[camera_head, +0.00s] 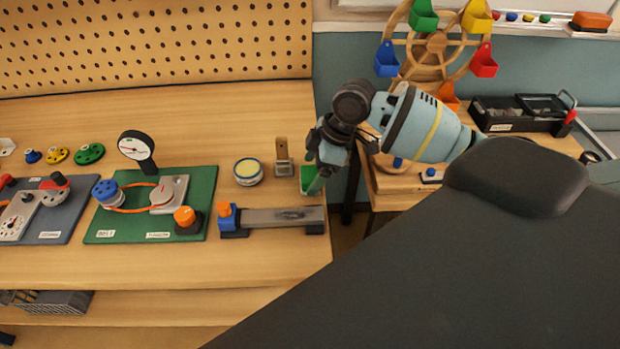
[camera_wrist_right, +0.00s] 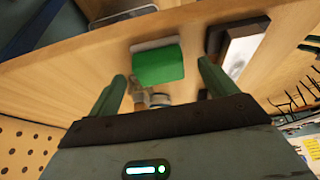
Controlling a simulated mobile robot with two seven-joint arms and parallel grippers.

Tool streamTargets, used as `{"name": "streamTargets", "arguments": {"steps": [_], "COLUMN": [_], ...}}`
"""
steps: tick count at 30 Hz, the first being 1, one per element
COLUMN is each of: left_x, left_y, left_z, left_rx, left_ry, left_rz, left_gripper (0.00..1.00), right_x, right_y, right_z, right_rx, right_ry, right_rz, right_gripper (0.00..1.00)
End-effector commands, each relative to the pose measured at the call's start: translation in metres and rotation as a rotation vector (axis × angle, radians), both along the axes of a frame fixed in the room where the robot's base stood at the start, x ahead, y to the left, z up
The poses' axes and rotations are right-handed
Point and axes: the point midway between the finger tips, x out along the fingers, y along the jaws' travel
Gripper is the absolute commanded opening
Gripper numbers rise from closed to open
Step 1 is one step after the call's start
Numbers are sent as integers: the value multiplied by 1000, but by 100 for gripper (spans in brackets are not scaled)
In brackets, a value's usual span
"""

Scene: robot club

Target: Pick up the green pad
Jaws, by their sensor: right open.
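The green pad (camera_head: 307,178) stands near the right edge of the wooden bench, partly hidden by my right gripper. In the right wrist view the green pad (camera_wrist_right: 158,66) shows as a green block with a pale strip along one side. My right gripper (camera_head: 318,170) is above and beside the pad, at the bench's right edge. In the right wrist view the two fingers of my right gripper (camera_wrist_right: 161,78) are apart, one to each side of the pad in the picture. Nothing shows held between them. My left gripper is not in view.
A wooden-handled stamp-like block (camera_head: 283,160) and a round tin (camera_head: 248,171) stand left of the pad. A metal bar fixture (camera_head: 275,217) lies in front. A green board (camera_head: 110,226) with a gauge is further left. A toy Ferris wheel (camera_head: 430,48) stands behind my right arm.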

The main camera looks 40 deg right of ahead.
Motion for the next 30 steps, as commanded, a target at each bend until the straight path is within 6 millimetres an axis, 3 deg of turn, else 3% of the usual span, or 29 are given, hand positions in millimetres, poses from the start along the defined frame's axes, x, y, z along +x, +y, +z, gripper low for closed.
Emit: {"name": "streamTargets", "arguments": {"steps": [4, 12, 23, 30], "left_x": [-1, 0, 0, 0], "left_y": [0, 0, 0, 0], "left_z": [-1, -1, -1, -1], "left_rx": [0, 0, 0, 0], "left_ry": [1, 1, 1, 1], "left_rz": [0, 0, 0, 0], "left_gripper": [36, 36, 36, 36], "right_x": [4, 5, 5, 5], "right_y": [7, 7, 7, 7], "right_z": [-19, -21, -21, -20], "right_rx": [0, -2, -1, -2], "right_ry": [1, -1, -2, -3], "right_rz": [0, 0, 0, 0], "right_gripper": [85, 83, 36, 36]}}
